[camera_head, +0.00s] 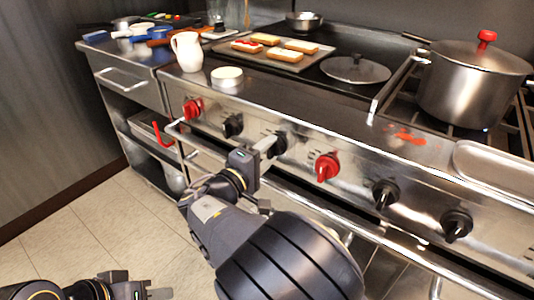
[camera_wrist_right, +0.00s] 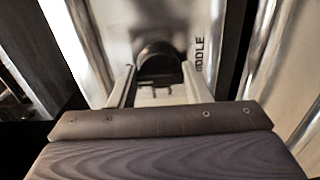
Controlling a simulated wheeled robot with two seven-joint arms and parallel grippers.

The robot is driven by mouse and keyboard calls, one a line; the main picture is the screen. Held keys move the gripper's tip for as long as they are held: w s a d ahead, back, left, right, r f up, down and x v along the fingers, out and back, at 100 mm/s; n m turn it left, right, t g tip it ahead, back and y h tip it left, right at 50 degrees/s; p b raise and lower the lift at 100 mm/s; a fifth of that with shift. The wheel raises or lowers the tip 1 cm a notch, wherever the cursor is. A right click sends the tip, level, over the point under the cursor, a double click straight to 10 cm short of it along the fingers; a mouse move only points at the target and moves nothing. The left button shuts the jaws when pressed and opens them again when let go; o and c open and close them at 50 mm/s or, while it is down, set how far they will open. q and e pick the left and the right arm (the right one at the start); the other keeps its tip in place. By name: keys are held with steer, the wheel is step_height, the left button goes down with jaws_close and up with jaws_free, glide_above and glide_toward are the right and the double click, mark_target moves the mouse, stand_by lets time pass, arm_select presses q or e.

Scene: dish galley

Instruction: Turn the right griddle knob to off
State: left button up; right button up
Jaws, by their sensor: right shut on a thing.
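A black knob (camera_head: 279,146) sits on the steel front panel, just left of a red knob. In the right wrist view the black knob (camera_wrist_right: 158,60) stands between my fingers, beside a partly hidden label ending in "IDDLE". My right gripper (camera_head: 267,145) is shut on this knob, and its fingers (camera_wrist_right: 158,88) flank the knob's lower part. The knob's pointer and exact angle are hidden. Another black knob (camera_head: 232,125) is further left. My left gripper (camera_head: 150,291) is low at the bottom left, away from the panel; its jaws are unclear.
Red knobs (camera_head: 327,166) and (camera_head: 192,108) and further black knobs (camera_head: 385,193) line the panel. A rail runs below the knobs. Above are a tray (camera_head: 290,62) of toast, a white pitcher (camera_head: 187,51), a lid (camera_head: 355,70) and a large pot (camera_head: 470,85). Floor at left is clear.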

steer(key=o, duration=1)
steer(key=shift+s+a, duration=0.1)
steer(key=p+v, duration=0.1)
steer(key=v, duration=0.6)
steer(key=shift+s+a, duration=0.15)
steer(key=shift+s, duration=0.1)
steer(key=shift+f, duration=0.1)
